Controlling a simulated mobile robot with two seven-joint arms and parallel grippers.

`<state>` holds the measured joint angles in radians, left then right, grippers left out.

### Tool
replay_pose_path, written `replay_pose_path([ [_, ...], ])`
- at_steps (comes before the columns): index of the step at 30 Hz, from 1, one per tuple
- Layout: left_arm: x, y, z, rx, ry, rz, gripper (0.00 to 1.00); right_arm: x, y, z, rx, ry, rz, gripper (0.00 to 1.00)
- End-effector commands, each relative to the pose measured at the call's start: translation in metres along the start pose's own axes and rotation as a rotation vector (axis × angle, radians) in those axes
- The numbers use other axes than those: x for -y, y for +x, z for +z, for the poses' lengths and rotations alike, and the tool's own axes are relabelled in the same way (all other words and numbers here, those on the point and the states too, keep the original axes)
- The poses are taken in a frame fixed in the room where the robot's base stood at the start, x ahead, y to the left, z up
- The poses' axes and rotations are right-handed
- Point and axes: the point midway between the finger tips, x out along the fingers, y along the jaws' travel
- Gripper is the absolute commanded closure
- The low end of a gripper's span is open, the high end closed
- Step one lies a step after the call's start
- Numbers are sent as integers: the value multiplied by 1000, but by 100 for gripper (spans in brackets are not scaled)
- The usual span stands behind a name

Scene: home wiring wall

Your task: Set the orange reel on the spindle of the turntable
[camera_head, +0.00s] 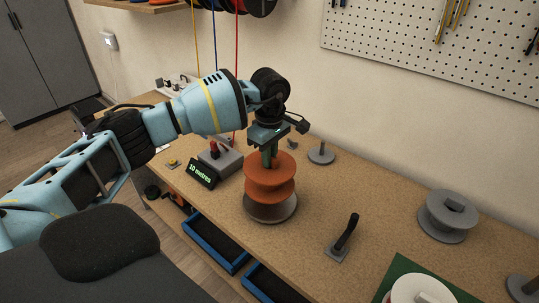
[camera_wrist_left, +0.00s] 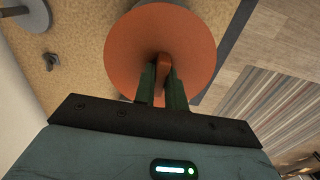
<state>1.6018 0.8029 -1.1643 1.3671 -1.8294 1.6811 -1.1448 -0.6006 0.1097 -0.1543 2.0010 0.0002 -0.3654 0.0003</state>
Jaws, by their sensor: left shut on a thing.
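The orange reel (camera_head: 270,182) is upright, directly above the grey round turntable (camera_head: 271,212) on the workbench. My left gripper (camera_head: 270,156) comes down from above and is shut on the upright orange grip at the reel's top. The left wrist view shows this orange grip (camera_wrist_left: 164,66) between my two green fingers, with the reel's top flange (camera_wrist_left: 130,45) around it. The turntable's spindle is hidden by the reel. I cannot tell whether the reel rests on the turntable or is slightly above it. My right gripper is not in view.
A sign reading "10 metres" (camera_head: 202,173) leans by a grey box (camera_head: 220,161) left of the turntable. A grey post on a round base (camera_head: 321,155), a black lever (camera_head: 345,236) and a grey reel (camera_head: 447,218) stand to the right. Blue-edged drawers (camera_head: 213,245) are open at the front.

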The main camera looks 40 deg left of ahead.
Motion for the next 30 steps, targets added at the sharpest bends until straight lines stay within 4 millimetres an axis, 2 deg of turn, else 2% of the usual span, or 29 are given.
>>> replay_pose_path([
  [11, 0, 0, 0, 0, 0, 2, 100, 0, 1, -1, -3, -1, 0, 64],
  [30, 0, 14, 0, 0, 0, 2, 100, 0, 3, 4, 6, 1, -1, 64],
])
